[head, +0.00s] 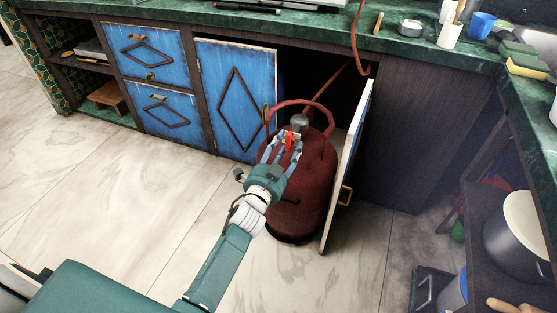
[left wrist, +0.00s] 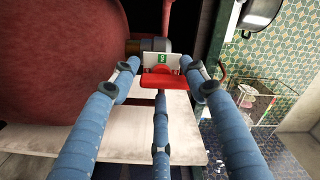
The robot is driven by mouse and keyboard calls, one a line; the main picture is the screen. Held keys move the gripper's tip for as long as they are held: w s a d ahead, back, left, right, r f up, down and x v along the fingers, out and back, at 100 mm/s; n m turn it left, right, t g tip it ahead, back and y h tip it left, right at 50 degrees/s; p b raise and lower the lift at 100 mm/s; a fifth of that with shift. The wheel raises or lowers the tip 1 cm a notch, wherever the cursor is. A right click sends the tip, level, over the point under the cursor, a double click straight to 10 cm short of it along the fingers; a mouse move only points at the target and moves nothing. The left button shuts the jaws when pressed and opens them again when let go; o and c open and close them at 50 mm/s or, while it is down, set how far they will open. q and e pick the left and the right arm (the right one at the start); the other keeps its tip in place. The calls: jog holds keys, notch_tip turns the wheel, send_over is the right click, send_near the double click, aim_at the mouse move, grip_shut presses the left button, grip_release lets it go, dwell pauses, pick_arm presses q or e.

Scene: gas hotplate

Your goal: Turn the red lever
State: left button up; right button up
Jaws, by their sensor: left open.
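The red lever (head: 290,140) is on the valve (head: 299,122) at the top of a dark red gas cylinder (head: 302,200). In the left wrist view the red lever (left wrist: 165,81) is a wide red piece below a white plate (left wrist: 163,59) with a green mark. My left gripper (head: 281,146) is open, its blue fingers spread around the lever. In the left wrist view the gripper (left wrist: 163,72) has two fingers at the lever's sides and one below. Whether any finger touches it, I cannot tell. My right gripper is not in view.
The cylinder stands in front of an open cabinet, with a blue door (head: 236,100) to its left and an open door (head: 347,165) to its right. A red hose (head: 354,35) runs up to the green counter (head: 320,30). A metal pot (head: 515,235) sits at right. Floor at left is clear.

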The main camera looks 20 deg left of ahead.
pick_arm(q)
jog(key=s, duration=0.9)
jog(key=shift+a, duration=0.15)
jog(key=shift+w, duration=0.1)
